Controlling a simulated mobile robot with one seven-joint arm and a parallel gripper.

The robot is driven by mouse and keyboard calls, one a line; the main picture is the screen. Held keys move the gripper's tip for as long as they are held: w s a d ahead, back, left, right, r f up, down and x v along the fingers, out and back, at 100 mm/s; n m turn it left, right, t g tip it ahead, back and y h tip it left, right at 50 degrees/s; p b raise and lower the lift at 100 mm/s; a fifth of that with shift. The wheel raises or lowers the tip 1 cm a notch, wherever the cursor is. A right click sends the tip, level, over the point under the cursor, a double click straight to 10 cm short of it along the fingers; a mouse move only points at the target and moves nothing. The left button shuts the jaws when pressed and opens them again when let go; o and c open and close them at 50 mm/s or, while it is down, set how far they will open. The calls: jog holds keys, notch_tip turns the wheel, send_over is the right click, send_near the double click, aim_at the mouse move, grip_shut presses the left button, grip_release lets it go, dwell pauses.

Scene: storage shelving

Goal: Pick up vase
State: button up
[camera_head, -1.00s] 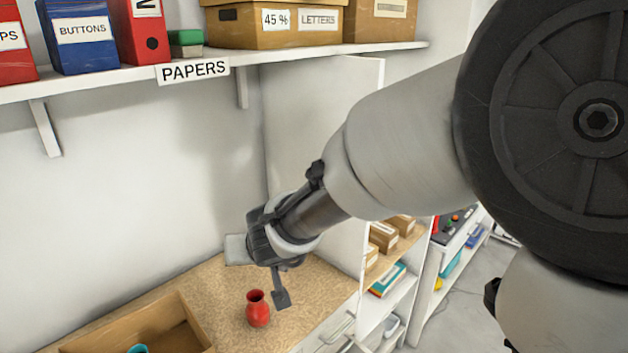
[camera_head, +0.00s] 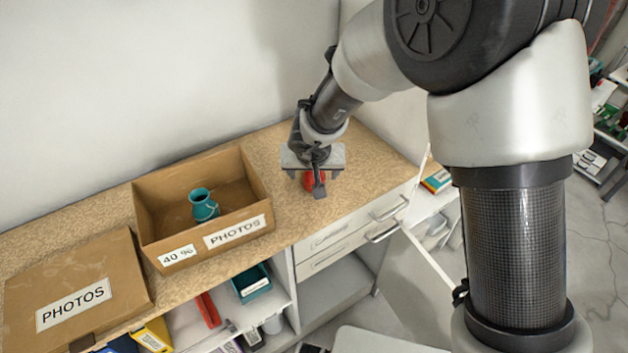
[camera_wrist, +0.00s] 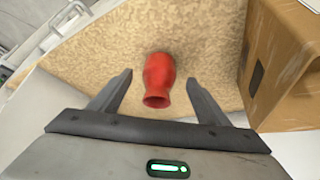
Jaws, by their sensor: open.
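A red vase (camera_wrist: 159,78) stands on the speckled tan countertop. In the head view the vase (camera_head: 315,181) is partly hidden behind my gripper (camera_head: 316,182). In the wrist view my gripper (camera_wrist: 158,97) is open, with one finger on each side of the vase's near end and gaps between. The vase's mouth points toward the gripper palm. A second vase, teal (camera_head: 203,205), stands inside an open cardboard box to the left in the head view.
The open cardboard box (camera_head: 185,255) labelled PHOTOS stands left of my gripper, and its side (camera_wrist: 290,65) shows at the right in the wrist view. A closed PHOTOS box (camera_head: 95,270) lies farther left. A wall rises behind the countertop (camera_head: 365,165). Drawers are below its front edge.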

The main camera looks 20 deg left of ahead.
jog(key=b+x, duration=0.1)
jog(key=x, duration=0.4)
jog(key=shift+w+f+b, duration=0.15)
jog(key=shift+f+b, duration=0.05)
jog(key=shift+b, duration=0.2)
jog(key=c, duration=1.3)
jog(key=shift+o, duration=0.2)
jog(key=shift+r, duration=0.1)
jog(key=shift+r, duration=0.1)
